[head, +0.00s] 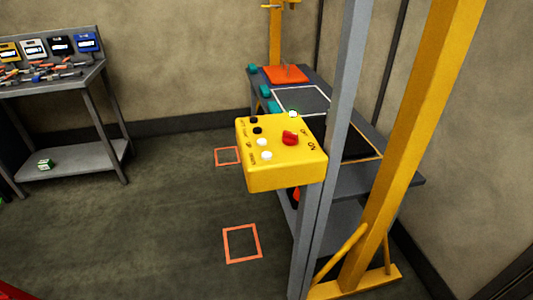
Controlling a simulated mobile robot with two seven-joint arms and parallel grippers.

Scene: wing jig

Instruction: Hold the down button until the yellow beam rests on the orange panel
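A yellow control box (285,176) stands on a grey post in the middle of the head view. Its sloped top carries two black buttons (258,130), two white buttons (264,155), a red knob (290,138) and a green-lit button (293,113). The labels are too small to tell which button is down. The orange panel (284,75) lies flat at the far end of the grey jig table, with a small upright piece on it. No yellow beam shows clearly over the panel; the upper part of the jig is cut off. Neither of my grippers is in view.
A yellow upright (417,130) and a grey post (341,110) stand at the right, partly blocking the jig table (400,178). A workbench (85,78) with tools stands at the left. Orange floor squares (241,260) mark the open floor.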

